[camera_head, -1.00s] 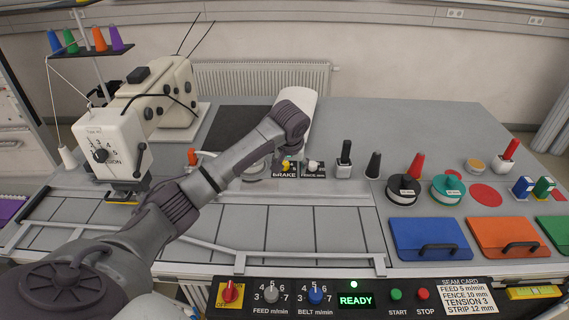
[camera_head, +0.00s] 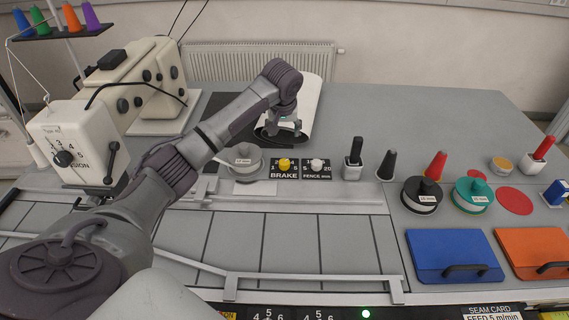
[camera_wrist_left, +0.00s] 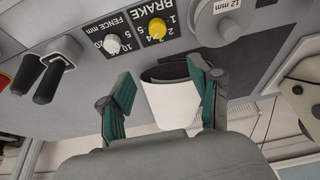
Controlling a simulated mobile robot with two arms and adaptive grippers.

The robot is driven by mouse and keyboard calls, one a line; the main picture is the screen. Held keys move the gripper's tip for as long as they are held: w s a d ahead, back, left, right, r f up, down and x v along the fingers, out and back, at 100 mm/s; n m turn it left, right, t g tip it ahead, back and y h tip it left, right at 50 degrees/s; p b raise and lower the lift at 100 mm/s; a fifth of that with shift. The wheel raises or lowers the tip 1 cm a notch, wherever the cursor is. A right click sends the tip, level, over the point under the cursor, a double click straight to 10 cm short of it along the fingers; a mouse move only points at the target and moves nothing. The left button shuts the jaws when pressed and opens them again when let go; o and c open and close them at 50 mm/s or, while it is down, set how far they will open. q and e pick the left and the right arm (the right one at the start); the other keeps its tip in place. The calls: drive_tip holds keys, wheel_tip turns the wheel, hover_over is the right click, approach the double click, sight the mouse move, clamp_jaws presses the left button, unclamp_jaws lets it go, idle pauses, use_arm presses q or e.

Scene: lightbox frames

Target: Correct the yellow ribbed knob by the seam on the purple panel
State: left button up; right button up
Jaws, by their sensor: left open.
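The yellow knob (camera_head: 284,165) sits on a black panel marked BRAKE (camera_head: 284,176), with numbers around it; this panel is not purple. The knob also shows at the top of the left wrist view (camera_wrist_left: 157,29). Which number it points to is too small to tell. My left gripper (camera_head: 283,129) is open and empty, above the table just beyond the knob and apart from it. Its two teal-padded fingers (camera_wrist_left: 160,92) stand wide apart in the left wrist view, with a white roll beyond them. My right gripper is not in view.
A white knob (camera_head: 317,165) on the FENCE panel is close to the right of the yellow one. A grey round weight marked 12 mm (camera_head: 244,158) stands close on the left. The white roll (camera_head: 303,100) lies behind my gripper. A sewing machine (camera_head: 80,140) stands at the left.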

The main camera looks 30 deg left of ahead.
sight(284, 162)
use_arm(q)
drive_tip(key=x, duration=0.5)
drive_tip(key=s+b+x, duration=0.1)
drive_tip(key=x, duration=0.5)
drive_tip(key=d+b+x, duration=0.1)
drive_tip(key=x, duration=0.4)
drive_tip(key=shift+s+f, duration=0.15)
drive_tip(key=shift+f, duration=0.35)
drive_tip(key=shift+x, duration=0.9)
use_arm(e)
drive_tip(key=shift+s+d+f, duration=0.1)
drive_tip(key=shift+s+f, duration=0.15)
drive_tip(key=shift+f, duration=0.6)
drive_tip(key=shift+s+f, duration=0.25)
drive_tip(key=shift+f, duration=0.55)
use_arm(q)
drive_tip(key=c, duration=1.1)
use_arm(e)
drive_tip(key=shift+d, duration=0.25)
